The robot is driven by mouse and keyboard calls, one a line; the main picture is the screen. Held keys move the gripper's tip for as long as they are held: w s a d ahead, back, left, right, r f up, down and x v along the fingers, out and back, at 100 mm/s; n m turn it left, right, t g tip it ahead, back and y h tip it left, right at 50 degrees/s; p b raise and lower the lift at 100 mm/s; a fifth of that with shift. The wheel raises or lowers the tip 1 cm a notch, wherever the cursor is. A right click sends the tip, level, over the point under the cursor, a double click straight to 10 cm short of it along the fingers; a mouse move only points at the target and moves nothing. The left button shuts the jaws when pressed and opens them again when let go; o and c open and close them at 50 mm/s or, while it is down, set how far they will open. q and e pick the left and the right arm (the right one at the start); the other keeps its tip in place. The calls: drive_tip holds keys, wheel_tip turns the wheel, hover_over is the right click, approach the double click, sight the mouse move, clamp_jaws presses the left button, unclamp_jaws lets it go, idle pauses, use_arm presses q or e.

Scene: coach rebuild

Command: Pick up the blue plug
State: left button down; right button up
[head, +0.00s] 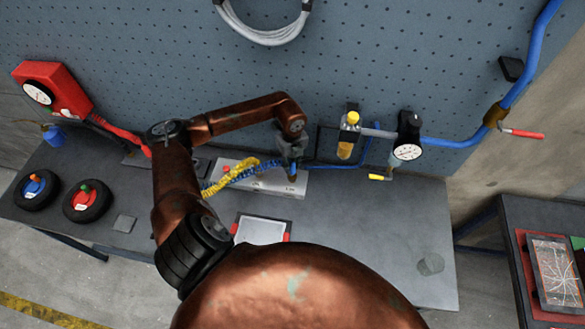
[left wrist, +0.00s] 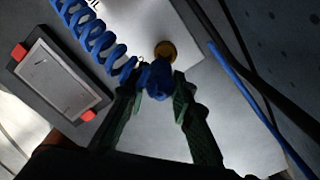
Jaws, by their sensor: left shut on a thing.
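The blue plug (left wrist: 157,80) is between the two dark green fingers of my left gripper (left wrist: 158,94), which are shut on it in the left wrist view. A round brass piece (left wrist: 166,50) shows just beyond the plug, over the pale box. I cannot tell whether it is part of the plug or touches it. A coiled blue hose (left wrist: 88,35) ends close beside the plug. In the head view my left gripper (head: 291,152) points down at the right end of the pale box (head: 262,182), and the plug is mostly hidden there. My right gripper is not in view.
A yellow coil (head: 232,174) lies against the box. A tablet-like panel with red corners (head: 262,231) lies in front. A gauge and regulator (head: 407,140) hang at the right. Two black wheels (head: 88,201) sit at the left. The bench's right side is mostly clear.

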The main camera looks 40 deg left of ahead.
use_arm(q)
drive_tip(key=s+d+r+b, duration=0.1)
drive_tip(key=s+d+r, duration=0.5)
drive_tip(key=s+r, duration=0.5)
wheel_tip(320, 180, up, 2)
drive_tip(key=shift+s+r, duration=0.1)
drive_tip(key=shift+s, duration=0.05)
idle(0.5)
